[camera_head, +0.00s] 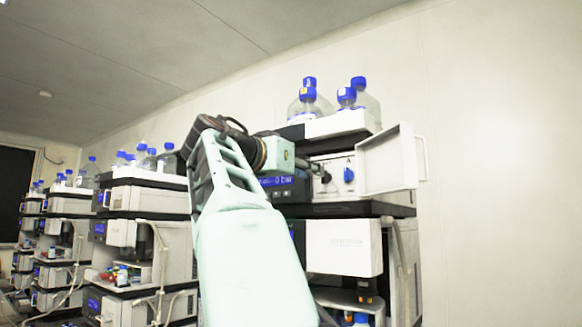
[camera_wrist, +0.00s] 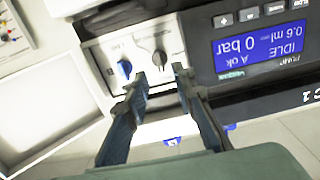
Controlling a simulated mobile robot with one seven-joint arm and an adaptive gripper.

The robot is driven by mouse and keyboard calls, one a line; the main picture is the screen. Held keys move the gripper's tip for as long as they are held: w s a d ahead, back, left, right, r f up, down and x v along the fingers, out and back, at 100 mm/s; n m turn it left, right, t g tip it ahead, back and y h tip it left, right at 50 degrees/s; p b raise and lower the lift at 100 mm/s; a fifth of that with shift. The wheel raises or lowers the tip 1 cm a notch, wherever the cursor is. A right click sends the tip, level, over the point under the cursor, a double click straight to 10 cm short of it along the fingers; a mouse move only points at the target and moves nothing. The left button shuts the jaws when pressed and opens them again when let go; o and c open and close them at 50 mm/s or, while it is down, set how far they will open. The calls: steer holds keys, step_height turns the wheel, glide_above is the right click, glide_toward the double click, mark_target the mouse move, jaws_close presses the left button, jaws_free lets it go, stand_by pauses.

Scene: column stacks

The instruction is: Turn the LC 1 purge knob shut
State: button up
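The pump module's white front panel (camera_wrist: 100,52) carries a blue knob (camera_wrist: 124,68) and a dark grey knob (camera_wrist: 159,58). Their small labels are too blurred to read, so I cannot tell which is the purge knob. In the head view the blue knob (camera_head: 349,175) is right of the dark knob (camera_head: 326,176). My gripper (camera_wrist: 160,70) is open, its fingertips apart on either side of the dark knob's lower part in the wrist view. I cannot tell whether they touch it. In the head view my gripper (camera_head: 303,164) reaches the panel from the left, its fingers barely showing.
The module's white door (camera_head: 388,163) stands open at right. A blue display (camera_wrist: 260,46) reads idle and 0 bar, upside down in the wrist view. Blue-capped bottles (camera_head: 310,97) stand on top. Further instrument stacks (camera_head: 150,200) line the left.

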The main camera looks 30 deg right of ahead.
steer(key=v, duration=0.7)
stand_by(0.4)
